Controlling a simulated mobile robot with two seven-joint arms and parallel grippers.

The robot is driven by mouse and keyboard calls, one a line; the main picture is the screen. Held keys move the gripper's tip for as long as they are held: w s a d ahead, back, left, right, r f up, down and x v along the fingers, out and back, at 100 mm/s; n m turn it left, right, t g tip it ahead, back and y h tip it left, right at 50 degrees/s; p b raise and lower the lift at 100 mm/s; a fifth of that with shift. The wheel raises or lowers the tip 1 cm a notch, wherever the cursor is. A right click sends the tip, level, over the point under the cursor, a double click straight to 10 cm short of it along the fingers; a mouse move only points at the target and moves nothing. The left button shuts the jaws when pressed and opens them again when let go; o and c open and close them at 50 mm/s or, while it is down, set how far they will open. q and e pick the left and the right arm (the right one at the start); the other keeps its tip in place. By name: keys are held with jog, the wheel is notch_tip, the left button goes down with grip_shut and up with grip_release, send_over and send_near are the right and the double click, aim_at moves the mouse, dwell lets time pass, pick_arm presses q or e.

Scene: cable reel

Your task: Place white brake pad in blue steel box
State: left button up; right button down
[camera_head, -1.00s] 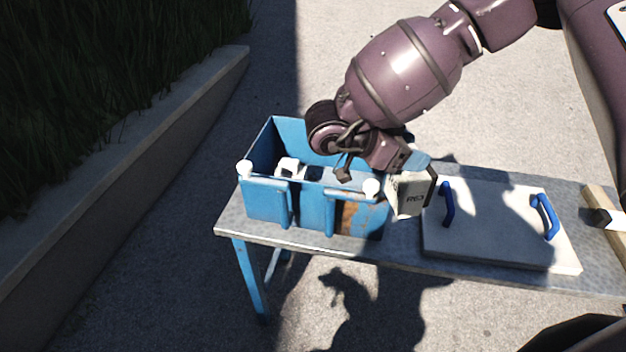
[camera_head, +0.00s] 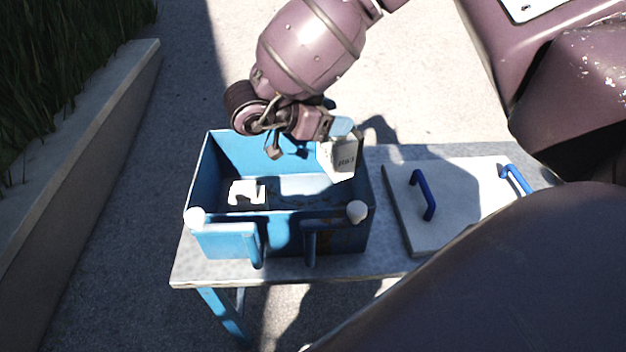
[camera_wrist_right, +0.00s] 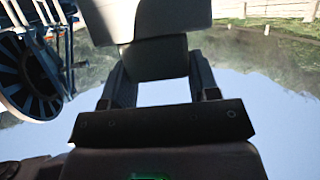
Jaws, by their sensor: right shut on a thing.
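The blue steel box (camera_head: 222,240) is open-topped and stands on the left part of the table. My right gripper (camera_head: 336,134) is above the box's right rear side, shut on the white brake pad (camera_head: 341,161), a pale block with dark lettering. The pad hangs tilted near the box's right wall and looks above the rim. In the right wrist view the pad (camera_wrist_right: 160,55) shows grey, in shade, between the two fingers. Another white piece (camera_head: 247,192) lies inside the box at the left. My left gripper is not in view.
A pale panel with blue handles (camera_head: 460,195) lies on the table (camera_head: 200,268) to the right of the box. The middle of the box floor looks clear. A concrete kerb (camera_head: 80,180) runs at the left.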

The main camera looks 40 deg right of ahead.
aim_at(325, 160)
notch_tip(325, 160, down, 11)
jog(key=b, duration=0.2)
jog(key=shift+w+f+b, duration=0.1)
jog(key=shift+f+b, duration=0.05)
jog(key=shift+b, duration=0.15)
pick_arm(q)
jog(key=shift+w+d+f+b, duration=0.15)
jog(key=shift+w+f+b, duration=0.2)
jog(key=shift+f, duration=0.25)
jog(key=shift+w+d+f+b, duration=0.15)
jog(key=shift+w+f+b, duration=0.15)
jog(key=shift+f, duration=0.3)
pick_arm(e)
notch_tip(325, 160, down, 6)
jog(key=shift+r, duration=0.2)
jog(key=shift+f, duration=0.1)
jog(key=shift+c, duration=1.8)
grip_release()
jog(key=shift+f, duration=0.1)
